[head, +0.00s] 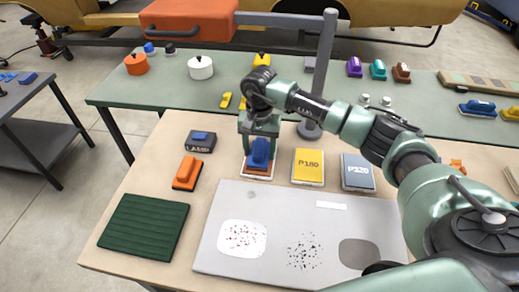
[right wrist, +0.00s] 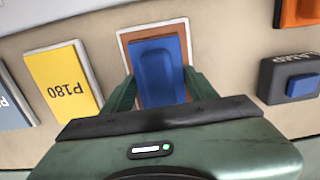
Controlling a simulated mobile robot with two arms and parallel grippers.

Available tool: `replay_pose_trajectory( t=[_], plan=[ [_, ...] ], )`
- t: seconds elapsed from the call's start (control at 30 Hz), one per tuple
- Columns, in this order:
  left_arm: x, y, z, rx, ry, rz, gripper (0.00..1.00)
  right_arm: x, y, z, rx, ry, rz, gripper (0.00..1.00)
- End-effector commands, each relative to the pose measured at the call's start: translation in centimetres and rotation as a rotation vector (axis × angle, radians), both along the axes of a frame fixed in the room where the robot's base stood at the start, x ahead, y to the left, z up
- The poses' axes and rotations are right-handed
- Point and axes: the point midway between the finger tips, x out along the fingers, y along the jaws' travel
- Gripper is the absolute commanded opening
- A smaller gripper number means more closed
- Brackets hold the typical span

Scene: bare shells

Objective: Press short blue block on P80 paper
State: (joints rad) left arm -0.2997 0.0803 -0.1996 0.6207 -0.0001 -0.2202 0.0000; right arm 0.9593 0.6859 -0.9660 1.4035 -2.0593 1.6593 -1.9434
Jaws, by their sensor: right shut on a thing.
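The short blue block (head: 260,153) has a raised grip on top and sits over a brown-red paper with a white border (head: 258,175). The block covers the paper's middle, so no label can be read on it. My right gripper (head: 259,134) reaches down from behind and is shut on the block. In the right wrist view its fingers (right wrist: 162,92) are on both sides of the block (right wrist: 158,72), and the paper's rim (right wrist: 123,42) shows around it. I cannot tell how firmly the block touches the paper. My left gripper is not in view.
The yellow P180 paper (head: 308,167) and blue-grey P320 paper (head: 357,172) lie to the right. An orange block (head: 187,172) and a dark lamp box (head: 200,142) stand left. A grey panel (head: 215,262) with patches and a green ridged mat (head: 143,227) lie in front.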

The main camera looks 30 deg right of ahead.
Motion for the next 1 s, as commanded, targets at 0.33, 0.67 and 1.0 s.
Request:
replay_pose_trajectory(
  t=[0.33, 0.67, 1.0],
  plan=[
    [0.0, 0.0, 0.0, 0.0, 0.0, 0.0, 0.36, -0.2, 0.1, -0.3, 0.0, 0.006, 0.002, 0.25],
    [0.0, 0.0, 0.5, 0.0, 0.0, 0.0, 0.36, -0.2, 0.0, 0.6, -0.001, 0.006, 0.002, 0.25],
    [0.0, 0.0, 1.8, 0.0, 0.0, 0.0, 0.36, -0.1, 0.0, 3.6, 0.0, 0.003, 0.002, 0.25]
  ],
)
